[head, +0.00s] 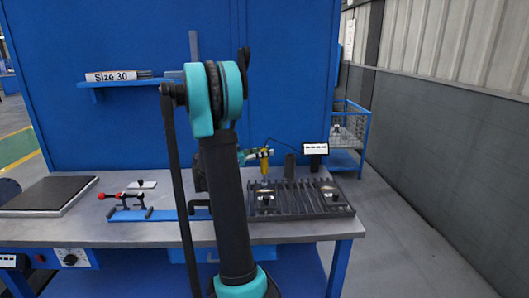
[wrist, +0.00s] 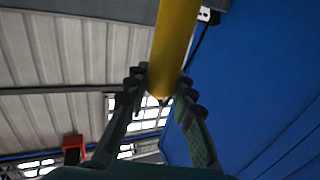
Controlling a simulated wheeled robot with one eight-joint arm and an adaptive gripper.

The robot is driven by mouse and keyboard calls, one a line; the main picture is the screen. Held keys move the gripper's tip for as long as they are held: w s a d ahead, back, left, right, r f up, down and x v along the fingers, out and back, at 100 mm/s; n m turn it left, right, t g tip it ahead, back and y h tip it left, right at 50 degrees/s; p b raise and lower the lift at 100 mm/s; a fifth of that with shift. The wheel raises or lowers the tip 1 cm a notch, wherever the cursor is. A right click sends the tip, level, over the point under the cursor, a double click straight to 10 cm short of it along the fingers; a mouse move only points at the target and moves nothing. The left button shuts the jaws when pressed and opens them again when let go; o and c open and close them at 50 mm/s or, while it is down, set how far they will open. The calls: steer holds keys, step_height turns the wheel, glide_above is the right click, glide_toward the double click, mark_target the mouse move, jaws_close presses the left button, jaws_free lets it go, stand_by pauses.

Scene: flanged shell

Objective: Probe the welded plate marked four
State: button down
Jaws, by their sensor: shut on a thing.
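My gripper (wrist: 158,92) is shut on a yellow probe (wrist: 175,42), with one finger on each side of it in the wrist view. In the head view the yellow probe (head: 265,164) stands about upright above the dark slatted rack (head: 296,205), near a small plate with a dark knob (head: 265,194). I cannot tell whether its tip touches that plate. A second knobbed plate (head: 330,193) lies at the rack's right end. Another pale plate (head: 142,184) lies left of my arm. No number four is legible. My arm hides the middle of the bench.
A small display (head: 315,149) stands behind the rack, with a cable running towards the probe. A red-handled clamp (head: 128,196) sits on a blue strip at the left. A dark flat slab (head: 48,194) lies at the far left. A blue wire cart (head: 350,135) stands beyond the bench.

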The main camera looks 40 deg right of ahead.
steer(key=shift+f, duration=0.45)
stand_by(0.5)
stand_by(0.6)
steer(key=shift+r, duration=3.55)
steer(key=shift+d, duration=0.1)
